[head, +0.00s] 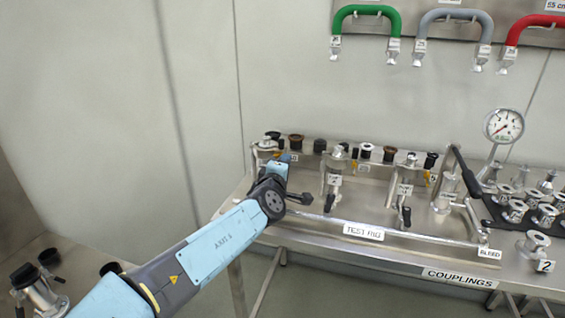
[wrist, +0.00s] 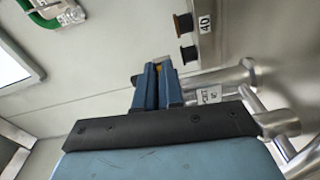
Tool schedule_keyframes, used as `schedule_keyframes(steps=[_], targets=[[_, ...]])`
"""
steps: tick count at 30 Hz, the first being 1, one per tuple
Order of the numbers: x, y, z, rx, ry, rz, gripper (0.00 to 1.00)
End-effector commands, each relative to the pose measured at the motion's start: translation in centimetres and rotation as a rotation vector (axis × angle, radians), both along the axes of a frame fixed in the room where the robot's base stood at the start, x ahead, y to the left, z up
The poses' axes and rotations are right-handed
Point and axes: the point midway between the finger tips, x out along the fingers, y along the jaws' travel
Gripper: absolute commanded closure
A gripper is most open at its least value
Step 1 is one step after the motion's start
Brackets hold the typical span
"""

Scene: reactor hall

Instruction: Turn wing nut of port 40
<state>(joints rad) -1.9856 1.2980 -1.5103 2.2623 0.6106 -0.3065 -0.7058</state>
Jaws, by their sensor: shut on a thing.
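My gripper (head: 282,161) is at the left end of the test rig (head: 405,243), by the leftmost port. In the wrist view its two blue fingers (wrist: 158,70) are close together on a small part between their tips, the wing nut (wrist: 164,65). Only a brownish bit of it shows; its wings and its turn angle are hidden by the fingers. A label reading 40 or 4D (wrist: 205,22) is beside a brown cap (wrist: 182,24) and a black cap (wrist: 188,53), up and right of the fingers. A steel pipe (wrist: 225,80) runs right of the fingers.
Further ports with caps and black handles (head: 405,214) line the rig to the right. A gauge (head: 504,126) and a couplings tray (head: 515,205) stand at the right. Green, grey and red hoses (head: 367,12) hang on the wall above. Bare wall is at the left.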

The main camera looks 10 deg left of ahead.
Motion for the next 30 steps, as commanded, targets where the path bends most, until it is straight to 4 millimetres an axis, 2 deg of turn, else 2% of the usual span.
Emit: schedule_keyframes(steps=[13, 30], targets=[[0.0, -0.1, -1.2, 0.422, -0.007, -0.008, 1.0], [0.0, 0.8, -2.0, 0.919, -0.024, -0.005, 1.0]])
